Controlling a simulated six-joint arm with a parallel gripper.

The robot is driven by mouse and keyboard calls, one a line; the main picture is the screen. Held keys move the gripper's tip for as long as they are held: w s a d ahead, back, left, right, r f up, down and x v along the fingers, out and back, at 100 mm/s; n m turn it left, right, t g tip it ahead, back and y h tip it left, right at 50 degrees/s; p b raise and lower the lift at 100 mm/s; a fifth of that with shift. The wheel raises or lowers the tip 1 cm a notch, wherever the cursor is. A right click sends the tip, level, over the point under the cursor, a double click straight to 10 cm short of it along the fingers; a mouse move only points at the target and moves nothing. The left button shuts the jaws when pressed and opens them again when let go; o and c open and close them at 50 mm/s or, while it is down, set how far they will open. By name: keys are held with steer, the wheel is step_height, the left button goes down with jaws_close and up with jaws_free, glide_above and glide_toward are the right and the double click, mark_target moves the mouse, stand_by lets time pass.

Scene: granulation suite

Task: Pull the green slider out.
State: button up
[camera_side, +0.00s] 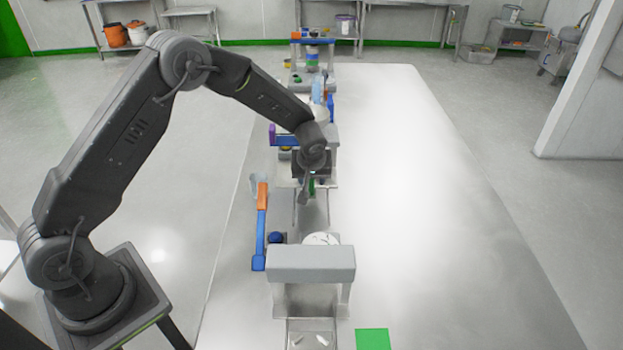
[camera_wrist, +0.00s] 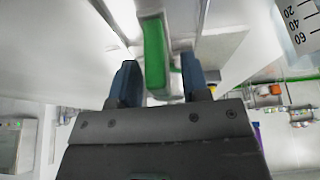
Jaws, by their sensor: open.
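The green slider (camera_wrist: 155,50) shows as an upright green bar with a pale edge in the wrist view. My gripper (camera_wrist: 159,78) is open, with one blue-grey finger on each side of the slider's near end. Whether either finger touches it I cannot tell. In the side view, my gripper (camera_side: 307,196) is low over the line of equipment on the white table. Only a small green patch of the slider (camera_side: 311,187) shows there, and the rest is hidden by my gripper.
A grey-topped machine (camera_side: 310,262) stands in front of my gripper, with a blue and orange lever (camera_side: 261,225) to its left. A green square (camera_side: 372,339) lies at the near edge. The right side of the white table (camera_side: 430,190) is clear.

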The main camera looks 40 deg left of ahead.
steer(key=shift+w+a+f, duration=0.15)
steer(key=shift+f, duration=0.4)
jaws_close()
